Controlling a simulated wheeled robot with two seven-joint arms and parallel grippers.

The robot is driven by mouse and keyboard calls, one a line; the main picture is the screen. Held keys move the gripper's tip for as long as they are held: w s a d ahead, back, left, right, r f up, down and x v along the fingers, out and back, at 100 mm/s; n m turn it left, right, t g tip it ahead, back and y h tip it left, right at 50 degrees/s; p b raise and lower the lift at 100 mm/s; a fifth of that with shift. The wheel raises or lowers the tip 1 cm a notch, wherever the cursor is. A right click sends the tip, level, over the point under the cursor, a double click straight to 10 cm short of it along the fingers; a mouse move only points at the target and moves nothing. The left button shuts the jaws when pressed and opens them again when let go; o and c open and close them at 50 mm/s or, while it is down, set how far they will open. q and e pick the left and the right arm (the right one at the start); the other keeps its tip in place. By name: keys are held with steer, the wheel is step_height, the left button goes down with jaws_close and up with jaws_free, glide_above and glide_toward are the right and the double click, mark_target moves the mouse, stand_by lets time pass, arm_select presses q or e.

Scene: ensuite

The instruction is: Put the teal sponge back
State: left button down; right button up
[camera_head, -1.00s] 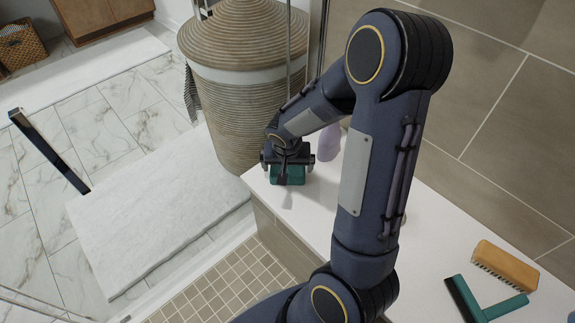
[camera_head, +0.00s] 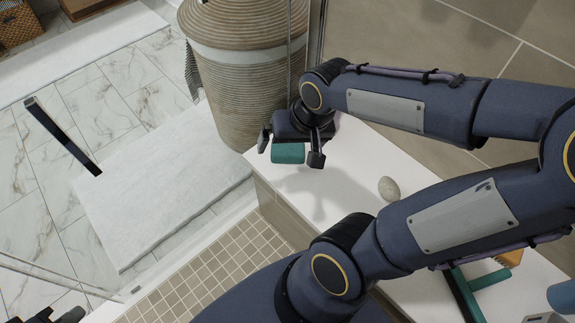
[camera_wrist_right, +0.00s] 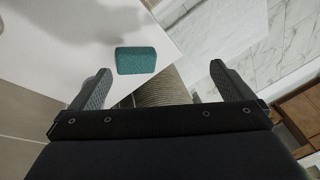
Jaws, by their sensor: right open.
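The teal sponge (camera_head: 288,153) lies on the far end of the white bench top (camera_head: 345,165), close to its edge. It also shows in the right wrist view (camera_wrist_right: 136,61), ahead of the fingers and left of centre. My right gripper (camera_head: 290,150) is open above the sponge, with a finger on either side of it in the head view. In the right wrist view my right gripper (camera_wrist_right: 161,72) has empty space between its fingers and the sponge appears apart from them. My left gripper (camera_head: 62,315) is only partly visible at the bottom left corner; its fingers are unclear.
A tall woven basket (camera_head: 245,75) stands just beyond the bench end. An oval stone (camera_head: 389,188) lies on the bench. A green squeegee (camera_head: 466,295) and a wooden brush (camera_head: 510,257) are nearer, partly behind my right arm. A white mat (camera_head: 150,185) lies on the floor.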

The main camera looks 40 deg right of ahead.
steer(key=s+a+r+n+t+y, duration=0.2)
steer(key=s+a+r+n, duration=0.1)
steer(key=s+a, duration=0.3)
steer(key=shift+s+a+n+y, duration=0.4)
steer(key=shift+s+n, duration=0.1)
steer(key=shift+s, duration=0.15)
steer(key=shift+d+r, duration=0.1)
